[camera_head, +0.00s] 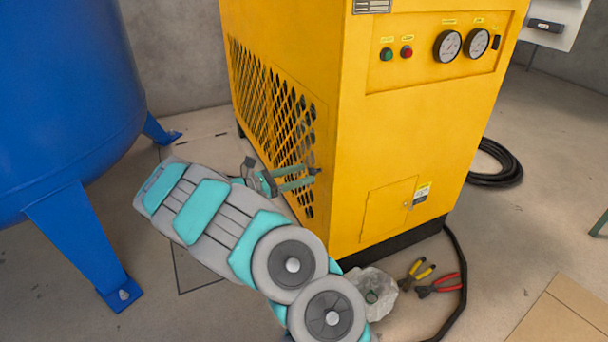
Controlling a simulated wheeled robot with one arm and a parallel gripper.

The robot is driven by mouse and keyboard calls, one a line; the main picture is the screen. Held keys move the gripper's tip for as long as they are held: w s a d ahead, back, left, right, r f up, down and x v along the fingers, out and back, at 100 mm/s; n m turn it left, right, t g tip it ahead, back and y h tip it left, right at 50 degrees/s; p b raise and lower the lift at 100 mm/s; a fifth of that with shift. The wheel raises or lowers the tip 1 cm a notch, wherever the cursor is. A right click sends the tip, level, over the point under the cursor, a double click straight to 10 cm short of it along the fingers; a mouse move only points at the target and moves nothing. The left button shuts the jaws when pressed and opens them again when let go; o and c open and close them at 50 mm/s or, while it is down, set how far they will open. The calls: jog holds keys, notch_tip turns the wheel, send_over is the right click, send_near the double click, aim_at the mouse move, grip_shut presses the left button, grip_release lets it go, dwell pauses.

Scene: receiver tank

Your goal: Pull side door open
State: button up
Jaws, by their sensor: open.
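The yellow cabinet (350,130) stands in the middle of the view. Its left side has a panel with a slanted, diamond-mesh vent (275,110), which I take as the side door; it looks flush with the cabinet. My gripper (314,175) is beside the lower front part of this panel, close to the cabinet's front corner. Its two teal fingers are apart and point right. A small dark piece shows at the fingertips; I cannot tell if it is a handle or whether the fingers touch it. My arm hides the lower part of the side.
A blue tank (70,90) with splayed legs stands at left. A small hatch (388,208) is on the cabinet front, below gauges and buttons. A clear bag (372,290), pliers (440,285) and a black cable (458,270) lie on the floor. A coiled hose (497,165) lies right.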

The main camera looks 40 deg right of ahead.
jog(key=shift+s+d, duration=0.15)
jog(key=shift+d, duration=0.5)
grip_shut()
dwell(1.0)
